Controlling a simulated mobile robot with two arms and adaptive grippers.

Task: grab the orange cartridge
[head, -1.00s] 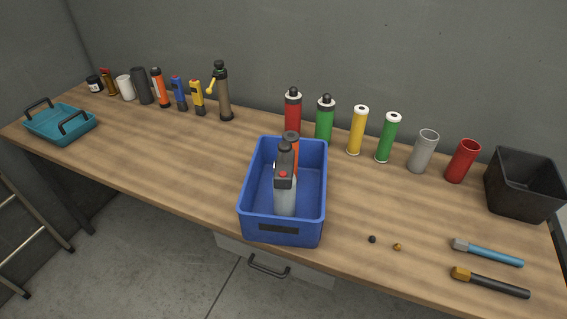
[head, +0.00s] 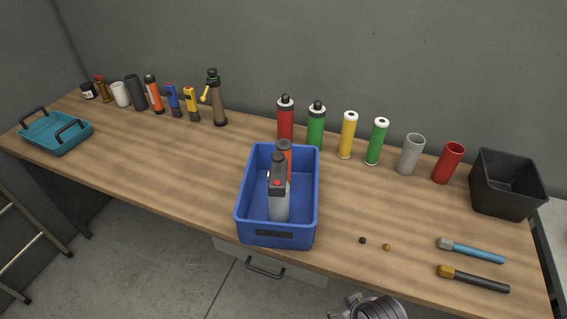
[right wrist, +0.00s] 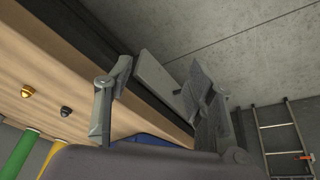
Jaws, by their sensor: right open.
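An orange cylinder with a dark cap (head: 285,152) stands in the blue bin (head: 246,205), mostly hidden behind a grey bottle-like object with a dark head and red button (head: 279,200). Another orange cylinder with dark ends (head: 153,93) stands in the back-left row on the bench. I cannot tell from the pictures which is the cartridge. My right arm shows at the bottom edge of the head view, below the bench front. My right gripper (right wrist: 160,78) is open and empty in the right wrist view, near the bench edge. My left gripper is not in view.
Red, green and yellow cylinders (head: 348,135) stand behind the bin. A black bin (head: 505,205) is far right, a teal tray (head: 57,146) far left. The bench left of the blue bin is clear.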

